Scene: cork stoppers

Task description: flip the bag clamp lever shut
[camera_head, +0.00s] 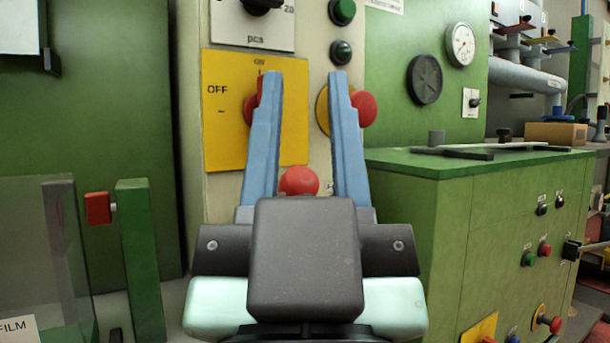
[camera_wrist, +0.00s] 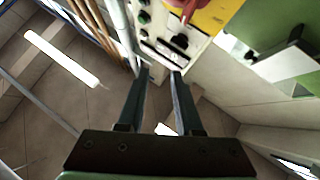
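My gripper (camera_head: 304,76) is raised in front of a beige control panel, its two blue fingers upright and well apart. It is open, and the wrist view also shows the fingers (camera_wrist: 160,74) apart with nothing held between them. A red ball-shaped knob (camera_head: 299,181) shows between the fingers in the head view; whether it belongs to the bag clamp lever I cannot tell. No part is clearly identifiable as that lever. A yellow ON/OFF plate (camera_head: 225,130) has a red switch partly hidden behind the left finger.
A red mushroom button (camera_head: 364,109) shows just right of the right finger. A green cabinet (camera_head: 450,220) stands at right, with tools on top. A green post (camera_head: 140,260) and a red block (camera_head: 97,208) are at left. The wrist view shows tiled floor (camera_wrist: 40,100).

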